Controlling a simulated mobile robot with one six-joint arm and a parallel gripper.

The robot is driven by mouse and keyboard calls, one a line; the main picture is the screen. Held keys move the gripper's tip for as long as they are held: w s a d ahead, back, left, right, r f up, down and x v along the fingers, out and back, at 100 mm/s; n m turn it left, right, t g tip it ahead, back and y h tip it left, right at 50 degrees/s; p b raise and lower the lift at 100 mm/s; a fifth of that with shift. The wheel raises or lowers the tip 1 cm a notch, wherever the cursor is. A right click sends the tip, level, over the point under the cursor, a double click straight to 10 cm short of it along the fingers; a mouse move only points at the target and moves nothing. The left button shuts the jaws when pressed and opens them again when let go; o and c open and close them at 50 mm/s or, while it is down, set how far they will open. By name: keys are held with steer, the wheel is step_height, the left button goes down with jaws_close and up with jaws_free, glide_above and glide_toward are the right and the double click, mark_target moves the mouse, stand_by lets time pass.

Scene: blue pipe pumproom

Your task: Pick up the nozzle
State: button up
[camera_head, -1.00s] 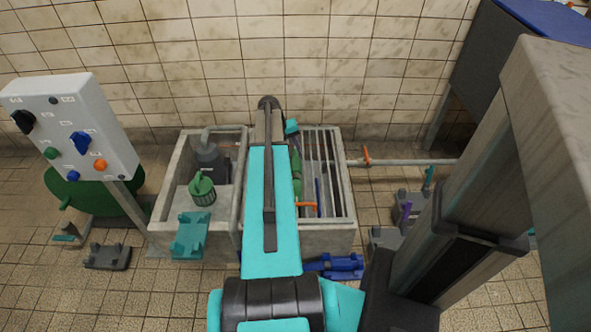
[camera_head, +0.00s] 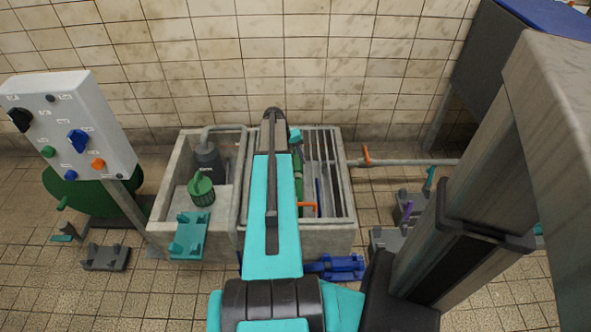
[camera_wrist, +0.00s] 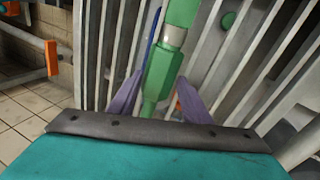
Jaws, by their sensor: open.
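The green nozzle (camera_wrist: 165,65), with a pale band around its upper part, lies over the grey bars in the wrist view. In the head view a green length (camera_head: 298,178) shows on the grating just right of my arm, partly hidden by it. My gripper (camera_wrist: 158,85) is open. Its two purple fingers stand on either side of the nozzle's lower green part, left and right. I cannot tell whether they touch it.
The nozzle lies over a concrete basin with a barred grating (camera_head: 344,185). An orange handle (camera_head: 307,204) and a thin blue rod (camera_wrist: 153,35) are close by. A control box (camera_head: 70,125) stands at far left.

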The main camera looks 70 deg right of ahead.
mark_target(295, 161)
steer(key=shift+s+f, duration=0.1)
steer(key=shift+f, duration=0.2)
steer(key=shift+c, duration=0.6)
steer(key=c, duration=0.9)
steer(key=shift+c, duration=0.2)
steer(key=shift+r, duration=0.15)
step_height(295, 161, up, 10)
steer(key=p, duration=0.2)
